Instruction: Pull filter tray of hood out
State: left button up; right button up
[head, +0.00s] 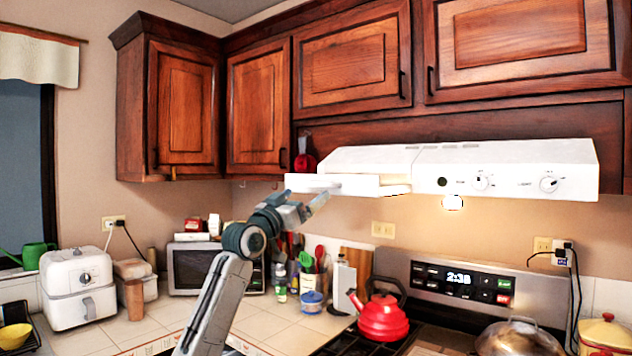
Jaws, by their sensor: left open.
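The white range hood (510,170) hangs under the upper cabinets, with knobs on its front panel. A flat white filter tray (365,185) shows at the hood's left end, level with its lower edge, and its left part juts out past the hood's body. My left gripper (318,199) is just below the tray's left part, open, with its fingers pointing up and to the right. I cannot tell whether the fingers touch the tray. My right gripper is not in view.
Wooden cabinets (350,60) are close above the hood. Below, a red kettle (382,318) stands on the stove and a lidded pan (518,338) is at its right. Utensils (307,262), a toaster oven (192,268) and a white appliance (78,287) stand on the counter.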

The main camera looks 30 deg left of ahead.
aim_at(319, 184)
pick_arm(q)
jog(key=p+x, duration=0.2)
jog(key=x, duration=0.3)
jog(key=shift+s+r, duration=0.15)
jog(key=shift+w+d+r, duration=0.1)
jog(key=shift+w, duration=0.7)
jog(key=shift+c, duration=0.2)
jog(key=c, duration=1.1)
jog(key=shift+o, duration=0.2)
jog(key=shift+s, duration=0.1)
